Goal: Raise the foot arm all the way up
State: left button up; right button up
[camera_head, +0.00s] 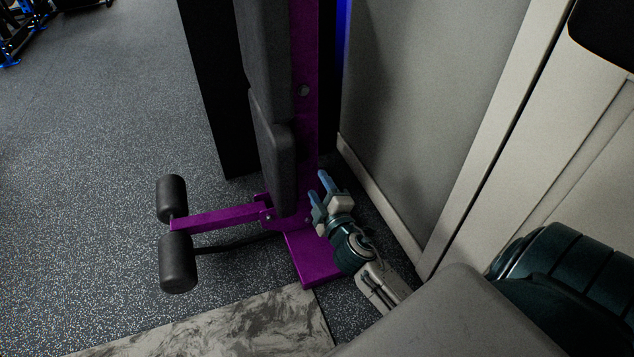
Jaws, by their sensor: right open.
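The purple foot arm (215,219) sticks out to the left from the base of a purple upright frame (303,120). It looks close to level, low over the floor. Two black foam rollers sit at its outer end, an upper one (171,198) and a lower one (178,264). My right gripper (320,187) is open and empty beside the lower part of the upright, on the side away from the foot arm. It is apart from the foot arm. I cannot tell whether it touches the upright. My left gripper is not in view.
Dark padded cushions (273,150) run up the upright. A grey wall (425,90) with a pale baseboard stands close on the right. A marbled mat (235,328) lies at the front.

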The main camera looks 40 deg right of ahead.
aim_at(176, 258)
jog(key=k+j, duration=0.2)
jog(key=k, duration=0.3)
jog(key=k+j, duration=0.15)
jog(key=k, duration=0.3)
